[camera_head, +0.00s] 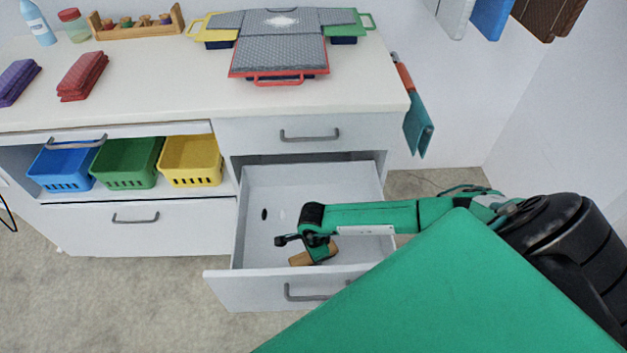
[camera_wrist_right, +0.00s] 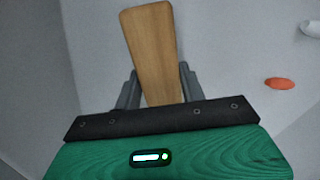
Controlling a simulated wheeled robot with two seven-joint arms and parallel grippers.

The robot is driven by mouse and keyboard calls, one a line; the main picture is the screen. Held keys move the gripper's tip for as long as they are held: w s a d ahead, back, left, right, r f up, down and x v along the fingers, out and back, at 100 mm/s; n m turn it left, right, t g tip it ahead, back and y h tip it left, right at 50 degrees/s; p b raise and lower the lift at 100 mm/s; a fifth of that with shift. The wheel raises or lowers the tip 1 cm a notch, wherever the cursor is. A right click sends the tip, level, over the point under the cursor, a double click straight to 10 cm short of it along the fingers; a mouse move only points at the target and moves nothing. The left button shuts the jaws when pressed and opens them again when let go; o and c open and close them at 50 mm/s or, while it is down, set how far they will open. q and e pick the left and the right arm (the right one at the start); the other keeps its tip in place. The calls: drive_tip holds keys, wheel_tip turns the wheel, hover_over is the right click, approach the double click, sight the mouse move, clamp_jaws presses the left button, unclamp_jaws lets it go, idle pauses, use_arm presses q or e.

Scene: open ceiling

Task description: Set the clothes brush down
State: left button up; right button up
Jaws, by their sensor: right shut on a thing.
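The clothes brush (camera_head: 301,259) shows as a light wooden piece inside the open drawer (camera_head: 306,180). In the right wrist view the wooden part of the brush (camera_wrist_right: 152,48) stands out between the two grey fingers. My right gripper (camera_head: 318,247) is shut on it, low inside the drawer near its front panel. It also shows in the right wrist view (camera_wrist_right: 160,86). Part of the brush is hidden by the gripper, and I cannot tell whether it touches the drawer floor. My left gripper is not in view.
The drawer has side walls and a handled front (camera_head: 318,291). A dark oval item (camera_head: 264,213) lies in it. An orange oval (camera_wrist_right: 279,83) shows in the wrist view. The countertop (camera_head: 180,75) above holds a folding board (camera_head: 280,52) and folded cloths (camera_head: 82,76).

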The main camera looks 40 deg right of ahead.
drive_tip(key=o, duration=0.9)
drive_tip(key=shift+f, duration=0.1)
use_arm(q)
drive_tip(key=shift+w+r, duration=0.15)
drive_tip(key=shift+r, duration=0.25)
use_arm(e)
drive_tip(key=shift+r, duration=0.35)
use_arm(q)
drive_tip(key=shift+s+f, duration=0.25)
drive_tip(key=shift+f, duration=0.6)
use_arm(e)
wheel_tip(320, 180, up, 12)
drive_tip(key=shift+f, duration=0.2)
